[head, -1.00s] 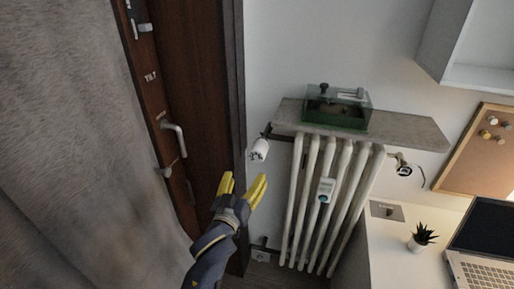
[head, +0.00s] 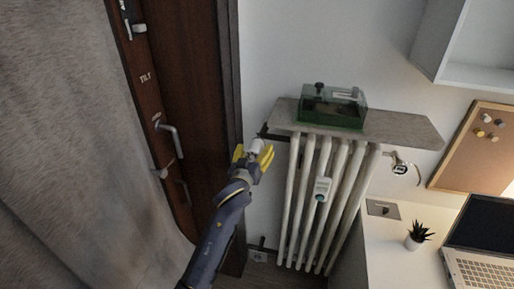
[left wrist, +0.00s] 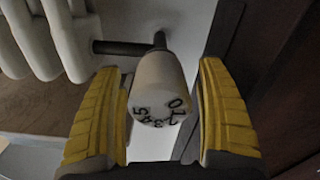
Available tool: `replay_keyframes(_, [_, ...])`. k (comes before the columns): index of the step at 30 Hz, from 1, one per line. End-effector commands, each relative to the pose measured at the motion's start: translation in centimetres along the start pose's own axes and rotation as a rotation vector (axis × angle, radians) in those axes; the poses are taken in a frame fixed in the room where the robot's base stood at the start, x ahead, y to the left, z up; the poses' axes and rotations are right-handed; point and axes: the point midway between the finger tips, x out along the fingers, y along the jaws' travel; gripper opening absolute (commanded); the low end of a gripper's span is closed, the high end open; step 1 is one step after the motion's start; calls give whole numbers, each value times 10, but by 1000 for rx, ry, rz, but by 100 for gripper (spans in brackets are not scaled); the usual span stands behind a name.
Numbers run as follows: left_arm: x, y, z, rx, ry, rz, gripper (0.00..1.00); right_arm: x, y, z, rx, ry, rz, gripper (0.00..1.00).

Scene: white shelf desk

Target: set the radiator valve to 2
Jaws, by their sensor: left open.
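The white radiator valve (head: 256,145) sits at the upper left of the radiator (head: 325,190). In the left wrist view the valve knob (left wrist: 158,88) shows black digits 0 to 5 around its end; which one is set cannot be told. My left gripper (head: 253,157) is open, with its yellow fingers on either side of the knob. In the left wrist view the left gripper (left wrist: 162,110) has a finger close to the knob's left side and a wider gap on its right. My right gripper is not in view.
A stone shelf (head: 400,127) with a green glass-lidded box (head: 332,108) lies above the radiator. A dark wooden door (head: 190,100) and a grey curtain (head: 60,150) are at the left. A desk with a plant (head: 419,236) and laptop (head: 485,245) is at the right.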

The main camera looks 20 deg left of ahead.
Motion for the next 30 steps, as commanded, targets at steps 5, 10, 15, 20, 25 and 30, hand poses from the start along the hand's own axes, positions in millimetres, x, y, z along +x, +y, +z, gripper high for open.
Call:
replay_keyframes(5, [16, 0, 0, 0, 1, 1, 73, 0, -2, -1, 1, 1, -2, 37])
replay_keyframes(10, [23, 0, 0, -1, 1, 1, 73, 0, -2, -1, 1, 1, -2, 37])
replay_keyframes(15, [24, 0, 0, -1, 0, 1, 73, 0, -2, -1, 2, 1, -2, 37])
replay_keyframes(20, [24, 0, 0, -1, 0, 1, 73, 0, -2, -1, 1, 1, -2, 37])
replay_keyframes(25, [24, 0, 0, -1, 0, 1, 56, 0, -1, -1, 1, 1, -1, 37])
replay_keyframes(30, [24, 0, 0, -1, 0, 1, 36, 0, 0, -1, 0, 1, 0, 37])
